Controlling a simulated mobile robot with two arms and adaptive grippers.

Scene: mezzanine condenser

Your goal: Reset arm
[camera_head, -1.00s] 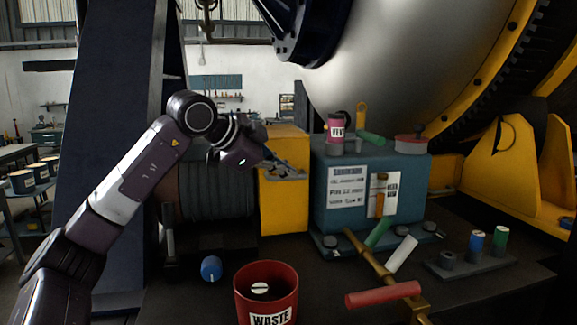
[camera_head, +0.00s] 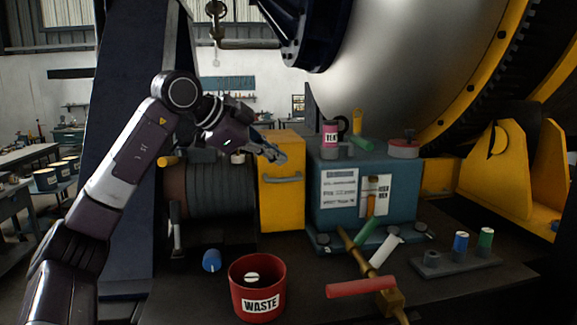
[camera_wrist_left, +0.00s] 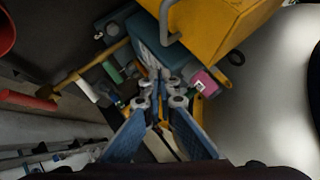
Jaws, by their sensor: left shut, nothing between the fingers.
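My left arm comes in from the left in the head view and is bent at a high elbow. My left gripper (camera_head: 272,152) is shut and empty, in the air in front of the top of the yellow cabinet (camera_head: 282,205). In the left wrist view the gripper's fingers (camera_wrist_left: 162,98) meet near the middle, with the yellow cabinet (camera_wrist_left: 215,35) above them. My right gripper is not in view.
A red waste bin (camera_head: 257,290) and a blue cylinder (camera_head: 211,260) stand on the dark bench. A teal box (camera_head: 325,205) carries a pink can (camera_head: 330,134). A brass valve with a red handle (camera_head: 355,288) lies at the front. A large silver drum (camera_head: 400,60) fills the back.

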